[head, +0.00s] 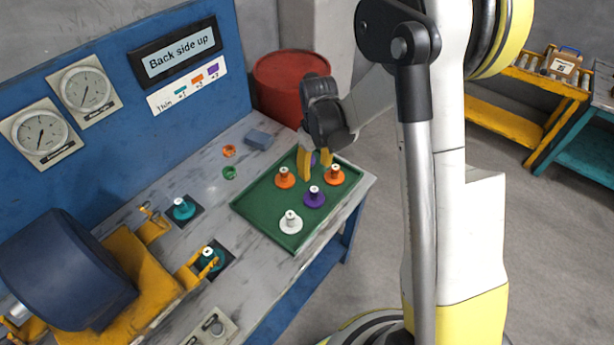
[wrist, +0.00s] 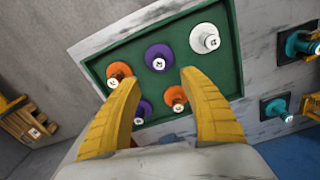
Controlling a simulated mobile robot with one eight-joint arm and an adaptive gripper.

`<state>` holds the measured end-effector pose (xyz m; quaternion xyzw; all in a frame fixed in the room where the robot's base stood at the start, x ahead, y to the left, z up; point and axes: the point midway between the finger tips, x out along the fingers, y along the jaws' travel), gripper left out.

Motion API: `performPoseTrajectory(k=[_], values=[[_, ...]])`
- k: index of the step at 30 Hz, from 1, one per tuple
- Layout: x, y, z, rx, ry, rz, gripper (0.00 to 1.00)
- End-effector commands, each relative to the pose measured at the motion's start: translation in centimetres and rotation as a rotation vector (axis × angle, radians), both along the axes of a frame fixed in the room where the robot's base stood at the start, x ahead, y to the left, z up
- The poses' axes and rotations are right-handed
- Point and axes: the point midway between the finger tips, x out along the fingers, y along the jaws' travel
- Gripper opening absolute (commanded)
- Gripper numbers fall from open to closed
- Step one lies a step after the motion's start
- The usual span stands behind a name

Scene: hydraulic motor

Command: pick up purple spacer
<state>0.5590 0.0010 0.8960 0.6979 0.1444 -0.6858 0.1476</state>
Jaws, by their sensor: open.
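A purple spacer (head: 314,197) with a pale, marked top stands in the green tray (head: 262,216) on the bench, between the white and orange spacers. In the wrist view it is the upper purple spacer (wrist: 154,50). A second purple spacer (head: 315,158) sits farther back, partly hidden by my gripper; the wrist view shows it beside the left finger (wrist: 143,108). My gripper (head: 315,165) is open and empty above the back part of the tray, fingers pointing down. In the wrist view the tips (wrist: 160,78) lie either side of the gap below the upper purple spacer.
Orange spacers (head: 285,178) (head: 335,175) and a white spacer (head: 291,222) share the tray. A red drum (head: 290,78) stands behind the bench. A blue-grey block (head: 258,139), orange ring (head: 229,151) and green ring (head: 229,172) lie left of the tray. Teal spacers (head: 183,209) stand near the motor.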

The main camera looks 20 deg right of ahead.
Motion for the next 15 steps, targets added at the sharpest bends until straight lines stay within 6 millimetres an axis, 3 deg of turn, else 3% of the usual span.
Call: performPoseTrajectory(k=[15], values=[[0.3, 0.0, -6.8, 0.000, 0.020, 0.014, 0.51]])
